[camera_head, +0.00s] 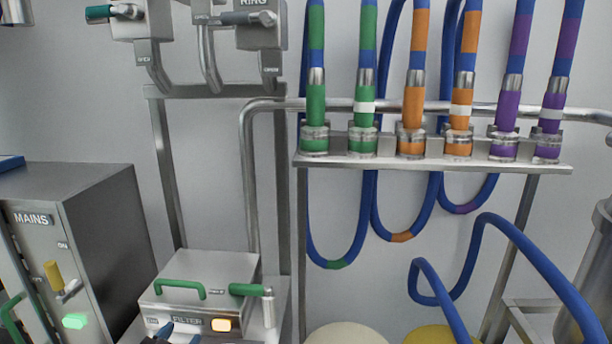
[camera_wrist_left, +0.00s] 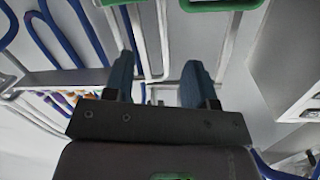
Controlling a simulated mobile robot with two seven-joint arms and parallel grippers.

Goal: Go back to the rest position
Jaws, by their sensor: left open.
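My left gripper (camera_head: 178,332) shows only as dark blue fingertips at the bottom edge of the head view, in front of the filter box (camera_head: 205,272). In the left wrist view the two blue fingers of my left gripper (camera_wrist_left: 158,78) stand well apart with nothing between them. The filter box has a green handle (camera_head: 180,287) on its lid, a green-gripped lever and a lit orange button (camera_head: 221,324). The fingertips partly cover its front label. My right gripper is in neither view.
A grey MAINS cabinet (camera_head: 105,210) with a yellow switch and lit green button stands at left. A rack (camera_head: 430,158) holds blue hoses with green, orange and purple bands. Hose loops hang below it. A blue hose (camera_head: 540,260) arches at lower right. Valves (camera_head: 258,25) hang at upper left.

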